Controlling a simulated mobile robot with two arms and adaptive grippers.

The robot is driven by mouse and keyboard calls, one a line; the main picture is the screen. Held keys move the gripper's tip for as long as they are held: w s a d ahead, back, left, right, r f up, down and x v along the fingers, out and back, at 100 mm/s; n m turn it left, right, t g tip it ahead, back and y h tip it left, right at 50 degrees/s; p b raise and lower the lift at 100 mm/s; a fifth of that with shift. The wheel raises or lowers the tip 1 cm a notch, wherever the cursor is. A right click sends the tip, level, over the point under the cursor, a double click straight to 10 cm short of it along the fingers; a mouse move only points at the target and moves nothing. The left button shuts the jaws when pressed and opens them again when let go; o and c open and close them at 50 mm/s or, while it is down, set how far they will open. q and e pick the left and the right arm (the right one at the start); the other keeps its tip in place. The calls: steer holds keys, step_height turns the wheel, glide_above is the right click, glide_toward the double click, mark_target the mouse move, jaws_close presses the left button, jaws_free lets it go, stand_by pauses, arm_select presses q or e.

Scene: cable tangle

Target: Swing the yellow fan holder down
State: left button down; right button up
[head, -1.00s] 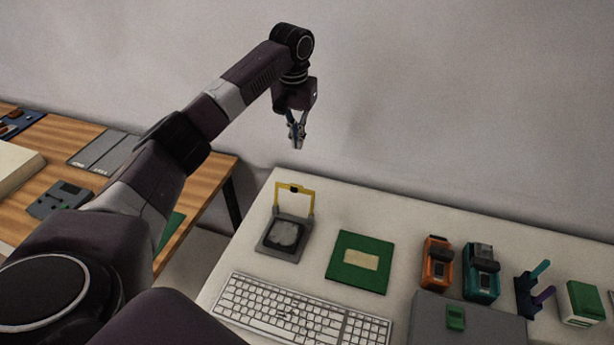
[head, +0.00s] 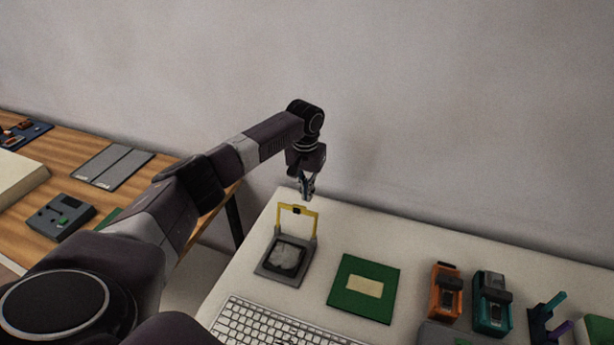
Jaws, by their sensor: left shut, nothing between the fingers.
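The yellow fan holder (head: 297,211) is a thin frame standing upright at the back edge of a grey square base (head: 267,270). My right gripper is not in view.
A green board (head: 365,306) with a pale label lies right of the base. A keyboard (head: 266,325) is in front. Orange (head: 445,291) and teal (head: 491,303) devices stand farther right. A wall is behind the white table (head: 408,247); a wooden table (head: 128,137) is at left.

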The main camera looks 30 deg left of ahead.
arm_select(q)
steer(key=s, duration=0.1)
steer(key=s+r+p, duration=0.1)
steer(key=s, duration=0.1)
steer(key=shift+s+d+r+p, duration=0.2)
steer(key=shift+d+r+p, duration=0.05)
steer(key=shift+d+p, duration=0.1)
stand_by(0.3)
